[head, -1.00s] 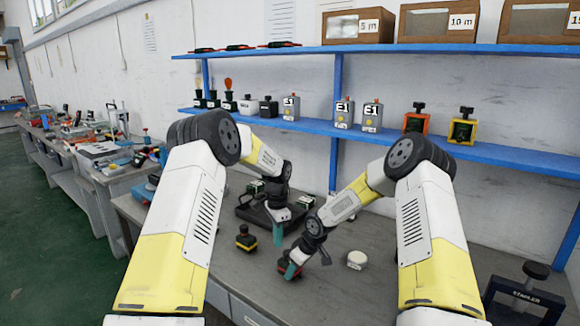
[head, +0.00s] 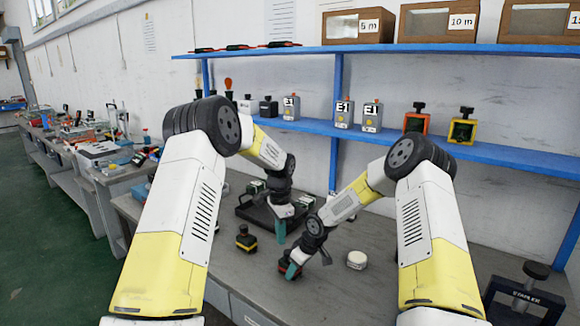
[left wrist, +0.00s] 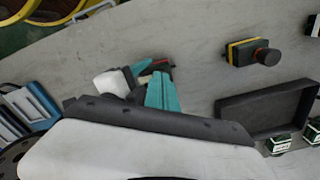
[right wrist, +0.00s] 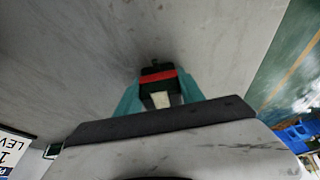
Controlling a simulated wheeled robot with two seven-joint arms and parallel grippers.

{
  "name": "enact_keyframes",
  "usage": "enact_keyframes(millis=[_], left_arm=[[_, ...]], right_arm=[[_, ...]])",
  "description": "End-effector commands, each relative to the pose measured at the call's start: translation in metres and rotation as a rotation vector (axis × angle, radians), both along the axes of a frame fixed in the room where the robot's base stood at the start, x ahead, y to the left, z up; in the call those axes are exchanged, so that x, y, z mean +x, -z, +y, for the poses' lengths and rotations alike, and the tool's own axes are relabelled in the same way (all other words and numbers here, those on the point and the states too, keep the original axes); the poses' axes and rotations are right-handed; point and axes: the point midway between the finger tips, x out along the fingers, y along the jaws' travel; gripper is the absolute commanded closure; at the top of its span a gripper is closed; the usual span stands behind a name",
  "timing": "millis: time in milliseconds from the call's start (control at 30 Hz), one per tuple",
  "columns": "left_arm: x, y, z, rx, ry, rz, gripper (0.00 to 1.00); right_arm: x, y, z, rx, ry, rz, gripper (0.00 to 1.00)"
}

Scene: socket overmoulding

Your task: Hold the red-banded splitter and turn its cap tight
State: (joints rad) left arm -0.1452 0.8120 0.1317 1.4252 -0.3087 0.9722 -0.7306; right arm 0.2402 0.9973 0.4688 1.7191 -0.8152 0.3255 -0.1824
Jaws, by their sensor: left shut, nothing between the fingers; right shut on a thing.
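The red-banded splitter, a dark block with a red band, is between the fingertips of my right gripper (right wrist: 160,92) in the right wrist view (right wrist: 157,76). A small dark knob shows at its far end. In the head view it is low on the bench (head: 290,272), partly hidden by my right gripper (head: 293,268), which is shut on it. My left gripper (head: 280,234) is shut and empty, pointing down above the bench behind the splitter. In the left wrist view, its teal fingers (left wrist: 162,92) are together, and the splitter is partly hidden beyond them.
A yellow-banded splitter (head: 246,239) stands left of my grippers. A white round piece (head: 357,260) lies to the right. A dark tray (head: 250,209) with green-and-white pieces is behind. A blue shelf (head: 400,137) holds several boxes.

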Motion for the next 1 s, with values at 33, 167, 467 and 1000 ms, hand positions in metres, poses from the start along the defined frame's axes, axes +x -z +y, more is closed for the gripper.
enact_keyframes(millis=[33,167,467,1000], left_arm=[[-0.001,0.006,0.0,0.001,0.001,0.004,1.0],[-0.001,0.023,0.0,0.001,0.001,0.004,1.0],[-0.001,0.055,0.0,0.0,-0.001,0.002,1.0],[0.0,0.062,0.0,0.001,0.0,0.001,1.0]], right_arm=[[0.0,0.0,0.0,0.001,0.0,-0.001,0.97],[0.0,0.0,0.0,0.001,0.0,-0.001,0.97],[0.0,0.0,0.0,0.001,0.0,-0.001,0.97],[0.0,0.0,0.0,0.001,0.0,-0.001,0.97]])
